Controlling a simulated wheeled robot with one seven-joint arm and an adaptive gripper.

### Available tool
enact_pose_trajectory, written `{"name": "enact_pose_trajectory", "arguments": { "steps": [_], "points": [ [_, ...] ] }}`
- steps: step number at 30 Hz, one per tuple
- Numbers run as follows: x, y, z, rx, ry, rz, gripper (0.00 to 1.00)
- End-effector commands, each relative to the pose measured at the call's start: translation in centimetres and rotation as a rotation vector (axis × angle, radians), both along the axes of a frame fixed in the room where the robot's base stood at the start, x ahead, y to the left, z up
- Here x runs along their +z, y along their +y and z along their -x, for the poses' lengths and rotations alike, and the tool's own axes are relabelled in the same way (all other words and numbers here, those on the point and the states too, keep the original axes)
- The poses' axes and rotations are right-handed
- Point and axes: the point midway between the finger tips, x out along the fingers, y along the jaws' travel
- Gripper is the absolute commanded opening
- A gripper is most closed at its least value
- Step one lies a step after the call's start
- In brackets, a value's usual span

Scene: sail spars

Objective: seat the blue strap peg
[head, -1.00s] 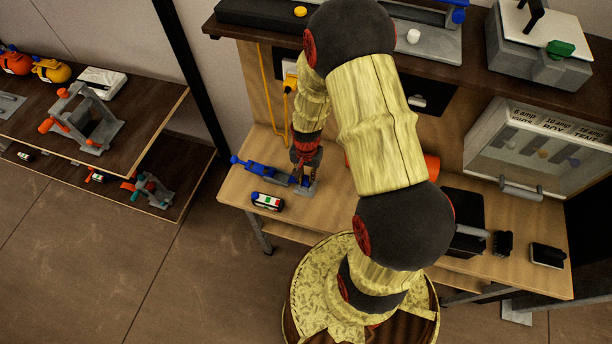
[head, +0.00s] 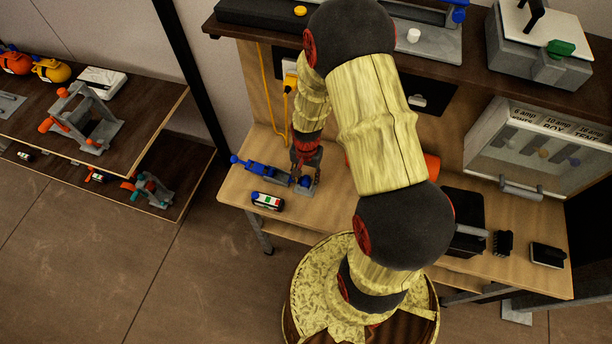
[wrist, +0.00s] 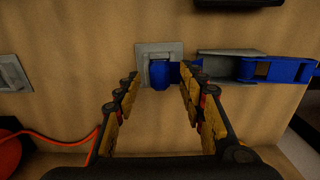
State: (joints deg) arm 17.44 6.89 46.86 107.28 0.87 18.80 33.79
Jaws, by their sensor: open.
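The blue peg (wrist: 160,74) stands at a grey square plate (wrist: 144,50) in the wrist view. It overlaps the plate's lower middle, and I cannot tell how deep it sits. My gripper (wrist: 158,80) is open, with one finger on each side of the peg. The right finger is close to it; contact is unclear. A grey and blue strap-like fixture (wrist: 235,67) lies just right of the plate.
A small white, green and red striped object (head: 267,201) lies on the bench (head: 240,200) near my gripper. An orange cylinder (head: 432,167) is behind my arm. Another grey plate (wrist: 12,74) and a red cord (wrist: 60,142) show at the wrist view's left.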

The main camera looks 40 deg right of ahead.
Motion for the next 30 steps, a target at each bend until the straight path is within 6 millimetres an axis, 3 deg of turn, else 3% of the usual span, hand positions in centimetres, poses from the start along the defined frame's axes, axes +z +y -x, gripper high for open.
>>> {"name": "enact_pose_trajectory", "arguments": {
  "steps": [5, 15, 21, 30],
  "points": [
    [1.2, -0.1, -0.1, 0.000, -0.003, 0.001, 0.40],
    [7.8, -0.1, -0.1, 0.000, -0.005, 0.001, 0.40],
    [10.8, -0.1, -0.1, 0.000, -0.002, 0.001, 0.40],
    [12.0, 0.0, 0.0, 0.000, 0.000, 0.000, 0.40]
  ]
}}
